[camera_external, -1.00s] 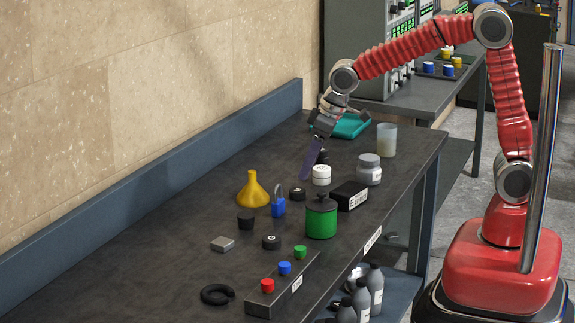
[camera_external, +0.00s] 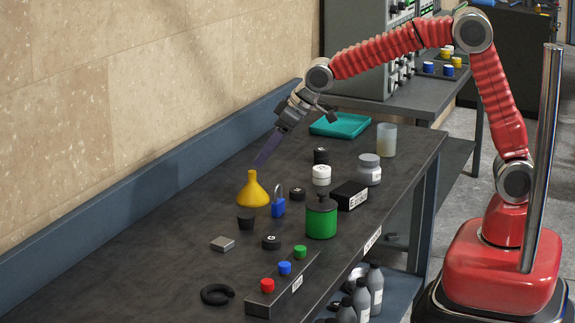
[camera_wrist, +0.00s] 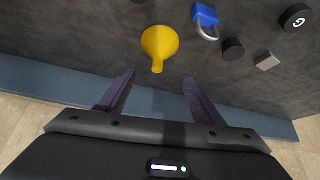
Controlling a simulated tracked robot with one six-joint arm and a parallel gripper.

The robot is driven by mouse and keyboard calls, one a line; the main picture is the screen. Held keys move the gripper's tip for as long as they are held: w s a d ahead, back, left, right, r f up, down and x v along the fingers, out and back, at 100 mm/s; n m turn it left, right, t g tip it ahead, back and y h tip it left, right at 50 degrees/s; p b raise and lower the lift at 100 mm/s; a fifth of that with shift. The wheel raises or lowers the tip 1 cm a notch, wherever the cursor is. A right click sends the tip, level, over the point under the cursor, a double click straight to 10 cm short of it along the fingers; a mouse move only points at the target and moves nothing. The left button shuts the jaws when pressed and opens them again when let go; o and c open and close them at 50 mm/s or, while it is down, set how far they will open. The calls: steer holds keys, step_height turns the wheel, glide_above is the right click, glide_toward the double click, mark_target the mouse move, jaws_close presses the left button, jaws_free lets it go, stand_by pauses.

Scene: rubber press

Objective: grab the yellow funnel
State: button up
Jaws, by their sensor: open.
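The yellow funnel (camera_external: 253,190) stands on the dark bench, wide end down and spout up. It also shows in the wrist view (camera_wrist: 159,45), ahead of the gap between my fingers. My gripper (camera_external: 266,152) is above the funnel, tilted down toward it; in the wrist view its two fingers (camera_wrist: 158,85) are spread apart with nothing between them. The funnel looks apart from the fingers in the wrist view. In the external view the fingertips overlap closely with the area just above the spout.
A blue padlock (camera_external: 278,207) stands right beside the funnel. A black stopper (camera_external: 246,222), a green container (camera_external: 321,220) and several small items lie nearby. A raised blue-grey edge (camera_external: 150,204) runs along the wall behind. The bench left of the funnel is clear.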

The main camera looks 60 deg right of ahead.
mark_target(253, 172)
steer(key=shift+x, duration=3.6)
steer(key=shift+f, duration=0.1)
steer(key=shift+d+x, duration=0.1)
steer(key=shift+x, duration=1.15)
steer(key=shift+d+x, duration=0.15)
steer(key=shift+x, duration=1.1)
steer(key=shift+w, duration=0.1)
steer(key=shift+c, duration=0.6)
jaws_close()
